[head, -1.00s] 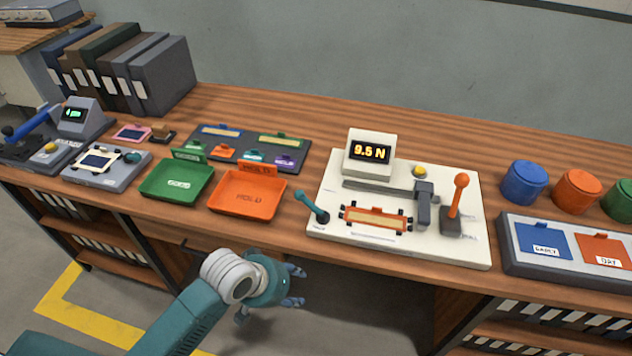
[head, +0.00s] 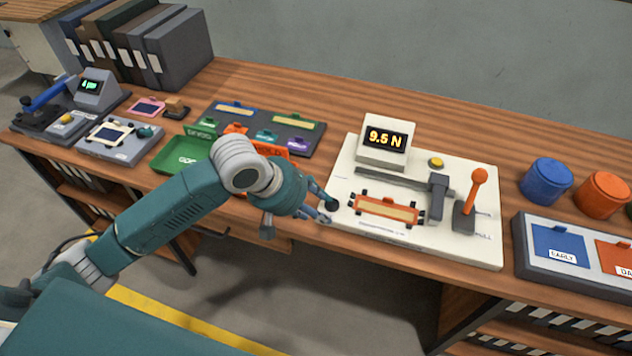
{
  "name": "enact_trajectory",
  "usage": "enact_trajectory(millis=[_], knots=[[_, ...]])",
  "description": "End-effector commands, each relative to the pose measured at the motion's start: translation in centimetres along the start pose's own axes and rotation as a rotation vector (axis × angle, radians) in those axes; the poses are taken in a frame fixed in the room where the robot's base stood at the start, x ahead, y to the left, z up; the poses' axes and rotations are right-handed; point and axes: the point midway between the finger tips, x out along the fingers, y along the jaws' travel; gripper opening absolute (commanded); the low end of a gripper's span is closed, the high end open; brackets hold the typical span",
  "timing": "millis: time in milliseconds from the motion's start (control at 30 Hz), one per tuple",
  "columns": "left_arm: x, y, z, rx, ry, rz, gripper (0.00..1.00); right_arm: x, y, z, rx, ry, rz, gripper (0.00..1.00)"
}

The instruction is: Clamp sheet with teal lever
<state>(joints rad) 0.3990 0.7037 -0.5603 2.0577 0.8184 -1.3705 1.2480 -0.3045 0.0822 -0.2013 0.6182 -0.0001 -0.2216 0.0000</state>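The white test station (head: 420,245) stands on the bench with a display (head: 386,139) reading 9.5 N. An orange-framed sheet (head: 385,209) lies on its front part, between dark clips. The teal lever is at the station's left edge; its black pivot (head: 332,205) shows, but most of its teal arm is hidden by or blends with my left gripper. My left gripper (head: 296,218) is at the station's left front edge, right beside the lever. I cannot tell whether its fingers touch the lever or how far they are open. My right gripper is not in view.
An orange-knobbed lever (head: 478,178) and a grey slide stand on the station's right. A green tray (head: 172,156) lies behind my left arm, and an orange tray (head: 272,148) is mostly hidden by it. Blue (head: 547,182) and orange (head: 603,195) jars stand at right.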

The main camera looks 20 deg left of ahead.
Motion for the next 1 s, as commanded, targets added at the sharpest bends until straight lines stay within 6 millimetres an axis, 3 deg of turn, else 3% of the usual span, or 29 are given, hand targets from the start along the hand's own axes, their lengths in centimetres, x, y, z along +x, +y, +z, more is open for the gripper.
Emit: enact_trajectory(millis=[33,200,400,567,1000], knots=[[-1.4,0.2,-2.2,-0.065,0.016,-0.009,0.44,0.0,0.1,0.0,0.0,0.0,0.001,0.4],[-4.8,0.5,-6.3,-0.311,0.021,-0.022,0.44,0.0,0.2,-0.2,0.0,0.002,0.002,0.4],[-6.2,0.5,-7.8,-0.435,0.022,-0.024,0.44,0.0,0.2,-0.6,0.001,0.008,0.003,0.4],[-4.4,0.5,-7.7,-0.442,0.017,-0.025,0.44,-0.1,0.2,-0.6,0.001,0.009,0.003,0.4],[3.2,0.3,-7.9,-0.438,0.021,-0.024,0.44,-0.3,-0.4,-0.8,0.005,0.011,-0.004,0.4]])
